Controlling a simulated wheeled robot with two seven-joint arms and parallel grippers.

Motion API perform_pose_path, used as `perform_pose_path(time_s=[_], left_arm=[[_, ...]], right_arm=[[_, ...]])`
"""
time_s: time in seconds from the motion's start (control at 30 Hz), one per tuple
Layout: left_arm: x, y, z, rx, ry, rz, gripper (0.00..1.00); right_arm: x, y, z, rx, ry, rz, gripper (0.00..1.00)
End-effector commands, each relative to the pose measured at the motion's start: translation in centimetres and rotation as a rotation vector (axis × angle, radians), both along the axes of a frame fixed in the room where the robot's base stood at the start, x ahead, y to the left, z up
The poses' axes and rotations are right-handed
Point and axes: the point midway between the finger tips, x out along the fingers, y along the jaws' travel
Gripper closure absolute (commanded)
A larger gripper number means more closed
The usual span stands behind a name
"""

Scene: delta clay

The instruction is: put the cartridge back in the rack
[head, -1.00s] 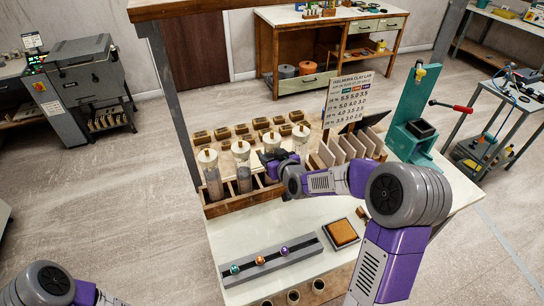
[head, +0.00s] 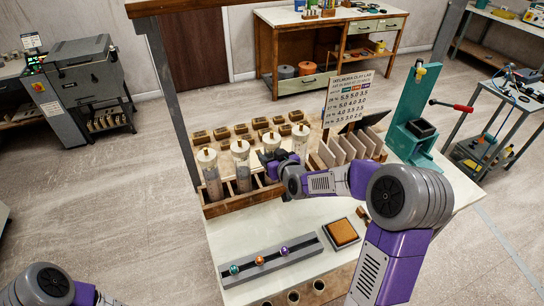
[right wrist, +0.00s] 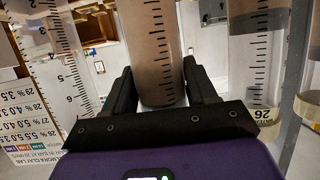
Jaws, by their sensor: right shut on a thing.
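Several clear graduated cartridges with cream caps stand in a row at the wooden rack (head: 232,204) on the bench. My right gripper (head: 274,164) is at the third cartridge from the left (head: 271,141). In the right wrist view, the two black fingers (right wrist: 158,88) are shut on this cartridge (right wrist: 150,40), which has brownish contents. Neighbouring cartridges (right wrist: 250,65) show on both sides of it, apart from the fingers. The held cartridge's lower end is hidden in the head view, so I cannot tell whether it sits in its slot. My left gripper is out of view.
A divided wooden holder with pale slabs (head: 346,148) stands right of the gripper. A sign (head: 347,100) and a green press (head: 412,115) stand beyond. A grey strip with coloured beads (head: 262,262) and a brown pad (head: 341,232) lie in front. White bench top between is clear.

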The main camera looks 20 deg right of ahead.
Motion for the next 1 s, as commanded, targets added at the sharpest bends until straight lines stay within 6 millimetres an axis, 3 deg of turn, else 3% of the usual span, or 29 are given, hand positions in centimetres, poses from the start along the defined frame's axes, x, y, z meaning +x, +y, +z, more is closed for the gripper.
perform_pose_path(time_s=[0.03,0.2,0.57,1.0], left_arm=[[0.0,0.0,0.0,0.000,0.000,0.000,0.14],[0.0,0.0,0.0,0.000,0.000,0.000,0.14],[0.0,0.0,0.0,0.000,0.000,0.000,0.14],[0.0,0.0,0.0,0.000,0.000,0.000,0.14]], right_arm=[[0.1,0.0,0.2,-0.001,-0.006,-0.001,0.40],[0.0,0.0,0.2,0.000,-0.004,0.000,0.14],[-0.4,0.0,0.1,0.000,0.002,0.000,0.14],[-6.1,-0.1,2.3,-0.001,-0.002,-0.001,0.14]])
